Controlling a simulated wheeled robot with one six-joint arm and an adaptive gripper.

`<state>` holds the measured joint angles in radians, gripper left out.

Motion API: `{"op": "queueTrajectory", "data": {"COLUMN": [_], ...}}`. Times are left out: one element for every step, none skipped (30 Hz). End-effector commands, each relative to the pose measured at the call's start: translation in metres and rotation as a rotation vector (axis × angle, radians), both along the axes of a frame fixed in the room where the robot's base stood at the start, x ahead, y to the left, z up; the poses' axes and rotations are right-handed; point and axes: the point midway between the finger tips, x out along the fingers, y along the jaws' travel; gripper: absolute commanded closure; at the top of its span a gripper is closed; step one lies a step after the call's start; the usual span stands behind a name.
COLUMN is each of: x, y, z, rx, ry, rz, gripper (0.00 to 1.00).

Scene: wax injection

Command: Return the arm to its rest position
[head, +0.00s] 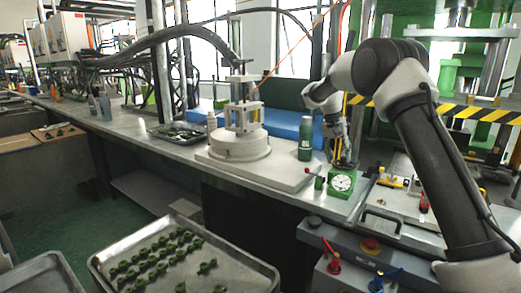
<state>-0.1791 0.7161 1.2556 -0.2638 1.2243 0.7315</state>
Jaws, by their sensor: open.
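My arm (430,140), white and dark grey, rises from the lower right, bends at the top and reaches left over the workbench. My gripper (343,157) points down at the back of the bench, over or just behind a green box with a round dial (342,183). Its jaws are small and partly lost among the metal parts there. I see nothing held in it. The gripper is open.
A green bottle (305,138) stands close to the left of my gripper. A white round machine (240,142) is further left. A tray of green parts (228,272) is in front. A press with a yellow-black striped bar (470,112) stands behind my arm.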

Motion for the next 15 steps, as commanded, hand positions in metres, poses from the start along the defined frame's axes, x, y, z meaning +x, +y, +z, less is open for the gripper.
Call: {"op": "queueTrajectory", "data": {"x": [-0.021,-0.033,-0.05,-0.064,-0.079,-0.101,-0.117,-0.135,-0.159,-0.178,-0.196,-0.22,-0.238,-0.256,-0.28], "y": [-0.003,-0.005,-0.007,-0.009,-0.011,-0.015,-0.017,-0.02,-0.023,-0.026,-0.028,-0.031,-0.034,-0.036,-0.039], "z": [0.008,0.012,0.018,0.023,0.027,0.035,0.04,0.046,0.053,0.057,0.062,0.066,0.07,0.072,0.075], "rx": [0.017,0.029,0.044,0.056,0.069,0.084,0.097,0.108,0.123,0.134,0.142,0.155,0.162,0.169,0.178], "ry": [0.02,0.032,0.045,0.052,0.058,0.064,0.068,0.069,0.067,0.066,0.063,0.056,0.05,0.043,0.031], "rz": [0.059,0.096,0.146,0.18,0.215,0.26,0.295,0.326,0.367,0.394,0.42,0.45,0.47,0.488,0.509], "gripper": [0.5,0.5,0.5,0.5,0.5,0.5,0.5,0.5,0.5,0.5,0.5,0.5,0.5,0.5,0.5]}}
